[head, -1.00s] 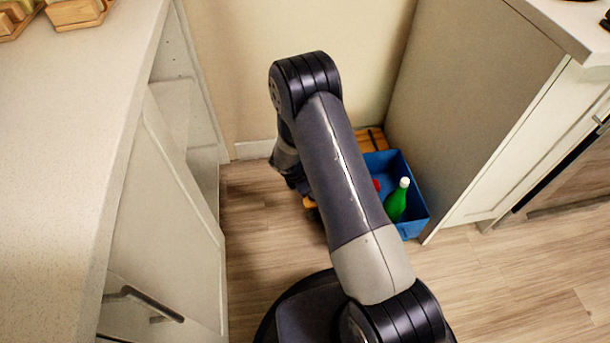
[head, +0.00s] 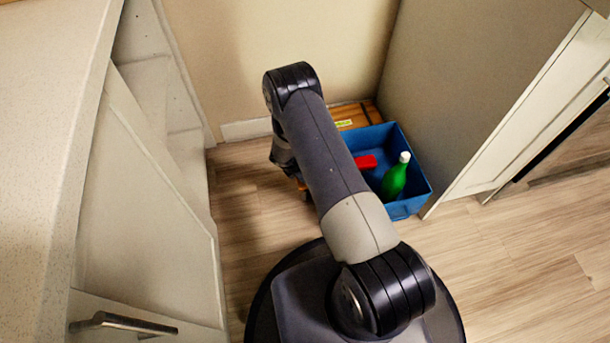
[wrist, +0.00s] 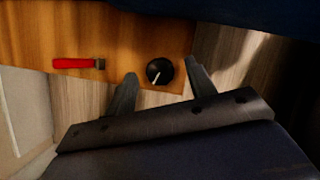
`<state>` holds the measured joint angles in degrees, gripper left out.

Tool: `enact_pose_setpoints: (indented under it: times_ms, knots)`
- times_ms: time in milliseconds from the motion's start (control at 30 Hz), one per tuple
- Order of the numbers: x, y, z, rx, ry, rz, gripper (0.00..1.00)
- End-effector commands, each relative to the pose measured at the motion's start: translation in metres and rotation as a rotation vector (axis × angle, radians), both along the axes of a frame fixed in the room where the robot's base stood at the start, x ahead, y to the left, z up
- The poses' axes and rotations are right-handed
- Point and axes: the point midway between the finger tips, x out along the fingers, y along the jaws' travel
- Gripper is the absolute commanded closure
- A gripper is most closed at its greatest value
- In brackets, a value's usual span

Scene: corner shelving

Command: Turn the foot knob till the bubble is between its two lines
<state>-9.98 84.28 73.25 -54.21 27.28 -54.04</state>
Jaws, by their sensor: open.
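The foot knob (wrist: 160,71) is round and black with a white pointer line. It sits at the edge of a wooden surface in the wrist view. My gripper (wrist: 160,71) is open, with one finger on each side of the knob; a gap shows on both sides, and I cannot tell the depth between them. In the head view, a small yellow-green strip (head: 344,123), possibly the level, lies on the wooden stand (head: 372,112) at the back. Its bubble and lines are too small to read. My arm hides the knob and fingertips there.
A blue crate (head: 412,207) holding a green bottle (head: 394,177) and a red item (head: 366,162) rests on the stand. A short red piece (wrist: 74,64) is left of the knob. Cabinets (head: 150,205) flank the narrow corner; floor (head: 500,260) is clear at right.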

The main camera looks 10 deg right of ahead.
Motion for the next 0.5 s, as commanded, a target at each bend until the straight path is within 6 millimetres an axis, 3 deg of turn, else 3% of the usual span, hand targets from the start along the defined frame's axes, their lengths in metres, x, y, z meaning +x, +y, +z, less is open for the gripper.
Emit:
enact_pose_setpoints:
  times_ms: [367, 500]
  knots:
    - [0.0013, -0.0028, -0.0069, 0.000, 0.000, -0.001, 0.48]
    - [0.0012, -0.0028, -0.0069, 0.000, 0.000, -0.001, 0.58]
